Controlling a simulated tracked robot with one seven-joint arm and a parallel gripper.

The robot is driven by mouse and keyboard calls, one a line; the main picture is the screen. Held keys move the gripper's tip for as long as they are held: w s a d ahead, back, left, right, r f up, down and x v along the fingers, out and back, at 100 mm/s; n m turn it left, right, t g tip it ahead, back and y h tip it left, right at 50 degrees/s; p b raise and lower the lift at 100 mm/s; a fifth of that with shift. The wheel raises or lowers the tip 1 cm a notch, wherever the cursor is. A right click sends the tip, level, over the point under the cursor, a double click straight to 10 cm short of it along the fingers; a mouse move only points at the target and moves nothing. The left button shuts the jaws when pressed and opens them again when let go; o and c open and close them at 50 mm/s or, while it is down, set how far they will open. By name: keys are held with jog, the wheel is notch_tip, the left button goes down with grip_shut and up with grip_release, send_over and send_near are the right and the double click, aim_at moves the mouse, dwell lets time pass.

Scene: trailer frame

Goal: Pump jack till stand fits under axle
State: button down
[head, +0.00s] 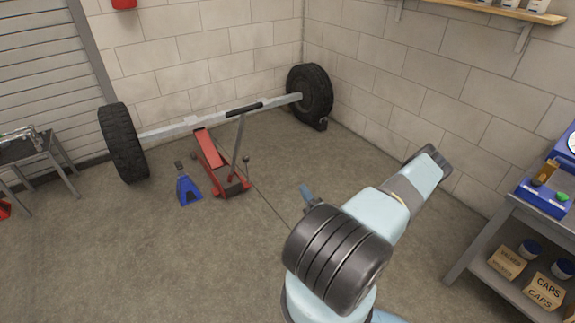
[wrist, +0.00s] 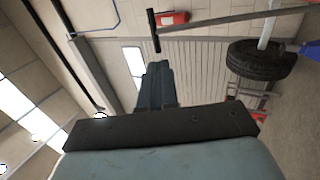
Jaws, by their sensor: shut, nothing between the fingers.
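The red floor jack (head: 211,150) stands on the floor, its far end at the axle (head: 165,131). I cannot tell whether its saddle touches the axle. Its handle (head: 239,137) stands up steeply and ends in a black crossbar grip (head: 244,108). The blue jack stand (head: 188,189) is on the floor left of the jack, on the near side of the axle. My gripper (head: 305,191) is partly hidden behind my arm, right of the jack. In the wrist view its fingers (wrist: 156,85) are shut and empty, apart from the grip (wrist: 153,30).
Black tires (head: 122,142) are at both axle ends, with a dark chock (head: 321,125) by the right one. A metal table (head: 35,152) stands at left, and a shelf cart (head: 485,235) with boxes at right. The floor in front of the jack is clear.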

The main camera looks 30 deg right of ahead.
jog(key=shift+w+r, duration=0.1)
jog(key=x, duration=1.3)
jog(key=shift+w, duration=0.35)
jog(key=shift+r, duration=0.15)
